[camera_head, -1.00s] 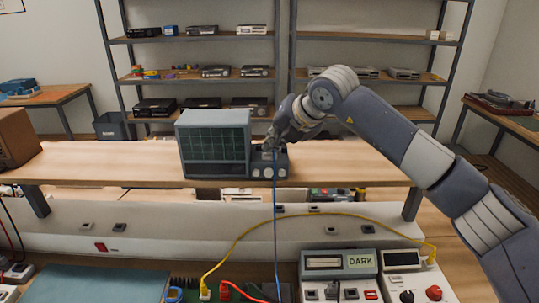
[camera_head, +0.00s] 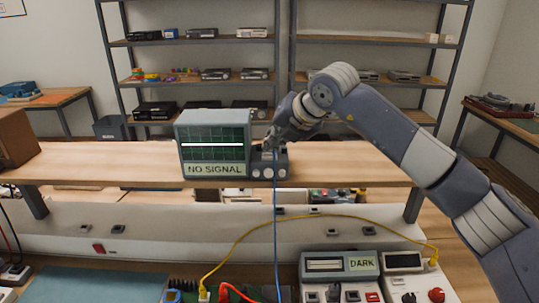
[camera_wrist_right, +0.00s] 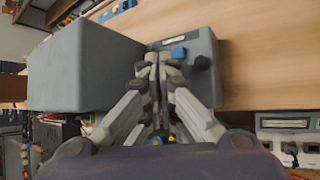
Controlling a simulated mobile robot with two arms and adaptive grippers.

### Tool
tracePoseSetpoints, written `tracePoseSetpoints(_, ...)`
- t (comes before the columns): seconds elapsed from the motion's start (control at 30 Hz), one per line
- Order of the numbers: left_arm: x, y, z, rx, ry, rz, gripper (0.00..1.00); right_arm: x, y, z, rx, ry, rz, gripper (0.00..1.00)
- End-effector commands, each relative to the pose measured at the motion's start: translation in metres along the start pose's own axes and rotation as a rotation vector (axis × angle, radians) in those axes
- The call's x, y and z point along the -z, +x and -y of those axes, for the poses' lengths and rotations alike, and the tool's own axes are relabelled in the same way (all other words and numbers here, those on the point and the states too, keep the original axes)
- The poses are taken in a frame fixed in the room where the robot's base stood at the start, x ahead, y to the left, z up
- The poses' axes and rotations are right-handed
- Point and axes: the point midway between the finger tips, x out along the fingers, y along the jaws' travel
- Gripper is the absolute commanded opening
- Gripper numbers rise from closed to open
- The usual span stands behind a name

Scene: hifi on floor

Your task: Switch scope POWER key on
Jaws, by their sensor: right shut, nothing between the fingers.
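The scope (camera_head: 213,117) stands on the raised shelf, a grey box with a green gridded screen. Its screen is lit with a white horizontal line and reads "NO SIGNAL". Its lower control block (camera_head: 282,172) with round knobs is at its right side. My right gripper (camera_head: 268,143) is shut and empty just above that block. In the right wrist view my fingertips (camera_wrist_right: 159,58) are together over the block, close beside a blue key (camera_wrist_right: 178,53); I cannot tell whether they touch it. A dark knob (camera_wrist_right: 202,62) sits to the right. My left gripper is not in view.
A blue cable (camera_head: 276,225) hangs from the block to the lower bench. A yellow cable (camera_head: 330,214) arcs below the shelf (camera_head: 350,165). The shelf is clear to the right of the block, under my arm.

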Motion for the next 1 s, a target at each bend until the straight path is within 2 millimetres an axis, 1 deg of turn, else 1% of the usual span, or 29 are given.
tracePoseSetpoints(0.27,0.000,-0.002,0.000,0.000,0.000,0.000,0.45,-0.003,-0.003,-0.002,0.000,0.000,0.000,0.00)
tracePoseSetpoints(0.8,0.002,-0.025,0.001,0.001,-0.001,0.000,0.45,-0.029,-0.040,-0.029,0.000,0.000,0.001,0.00)
tracePoseSetpoints(1.0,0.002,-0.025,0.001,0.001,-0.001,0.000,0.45,-0.031,-0.042,-0.030,0.001,0.001,-0.001,0.00)
